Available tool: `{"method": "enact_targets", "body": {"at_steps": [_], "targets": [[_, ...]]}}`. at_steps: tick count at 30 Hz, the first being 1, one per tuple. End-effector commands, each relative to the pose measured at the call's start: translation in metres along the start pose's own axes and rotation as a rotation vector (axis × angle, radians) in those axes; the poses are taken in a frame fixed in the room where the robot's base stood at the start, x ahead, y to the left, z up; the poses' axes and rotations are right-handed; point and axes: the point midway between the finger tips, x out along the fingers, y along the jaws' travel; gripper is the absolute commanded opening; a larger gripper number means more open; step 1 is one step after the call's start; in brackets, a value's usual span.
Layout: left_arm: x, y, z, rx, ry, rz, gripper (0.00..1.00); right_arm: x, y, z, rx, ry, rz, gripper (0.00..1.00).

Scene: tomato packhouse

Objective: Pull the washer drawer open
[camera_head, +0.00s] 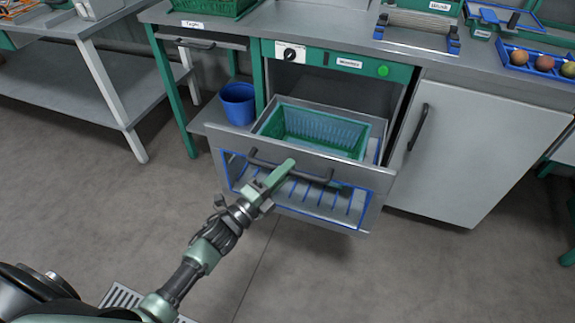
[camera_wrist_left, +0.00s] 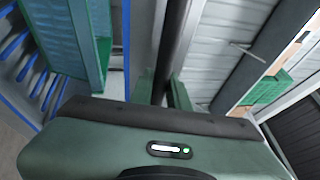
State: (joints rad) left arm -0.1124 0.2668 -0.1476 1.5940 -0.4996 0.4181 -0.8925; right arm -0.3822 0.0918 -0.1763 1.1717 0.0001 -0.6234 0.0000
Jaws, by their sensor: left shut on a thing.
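The washer drawer (camera_head: 355,178) stands pulled out of the washer housing below the green control panel (camera_head: 345,63). Its front has a steel top strip and a blue-edged window with blue bars. A dark bar handle (camera_head: 318,178) runs across the front. My left gripper (camera_head: 284,168) is shut on the handle; in the left wrist view the dark bar (camera_wrist_left: 174,45) passes between its two green fingers (camera_wrist_left: 163,92). A green basket (camera_head: 318,135) sits inside the drawer. My right gripper is not in view.
A blue bucket (camera_head: 238,103) stands on a low shelf left of the drawer. A closed steel cabinet door (camera_head: 470,150) is at the right. A steel table (camera_head: 70,85) stands at the far left. The floor (camera_head: 330,270) before the drawer is clear apart from my arm.

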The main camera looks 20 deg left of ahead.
Motion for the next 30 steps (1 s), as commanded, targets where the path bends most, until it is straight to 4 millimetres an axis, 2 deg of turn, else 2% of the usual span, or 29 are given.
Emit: {"method": "enact_targets", "body": {"at_steps": [14, 15, 16, 26, 30], "targets": [[-0.002, 0.001, -0.001, -0.001, 0.000, 0.001, 0.00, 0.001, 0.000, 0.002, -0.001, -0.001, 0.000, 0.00], [-0.002, 0.001, -0.001, -0.001, 0.000, 0.001, 0.27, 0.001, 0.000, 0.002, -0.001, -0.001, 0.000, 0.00], [-0.002, 0.000, -0.001, -0.001, 0.000, 0.001, 0.36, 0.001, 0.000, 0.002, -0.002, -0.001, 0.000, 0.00], [-0.003, 0.000, -0.001, 0.000, 0.000, 0.000, 0.38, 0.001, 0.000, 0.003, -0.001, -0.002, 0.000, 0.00], [-0.016, 0.001, 0.000, -0.001, -0.002, 0.003, 0.38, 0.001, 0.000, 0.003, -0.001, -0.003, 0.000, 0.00]]}}
